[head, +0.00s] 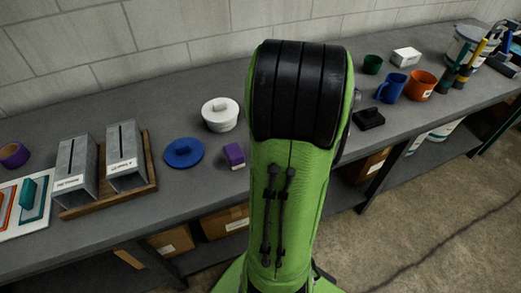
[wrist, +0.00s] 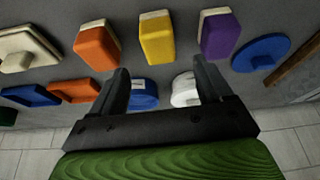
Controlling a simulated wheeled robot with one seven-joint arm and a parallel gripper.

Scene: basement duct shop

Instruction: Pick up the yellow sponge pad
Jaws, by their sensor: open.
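The yellow sponge pad (wrist: 157,42) shows in the wrist view, with a yellow body and a paler layer at its top edge. It lies on the grey bench between an orange pad (wrist: 97,46) and a purple pad (wrist: 220,36). My gripper (wrist: 160,68) is open and empty. In the wrist view its two fingers are spread just below the yellow pad, which lies beyond the gap between them; I cannot tell the height between. In the head view my green arm hides the yellow pad and the gripper.
A black object (head: 368,119), a blue mug (head: 391,88) and an orange pot (head: 420,86) are to the right. The wall runs behind the bench.

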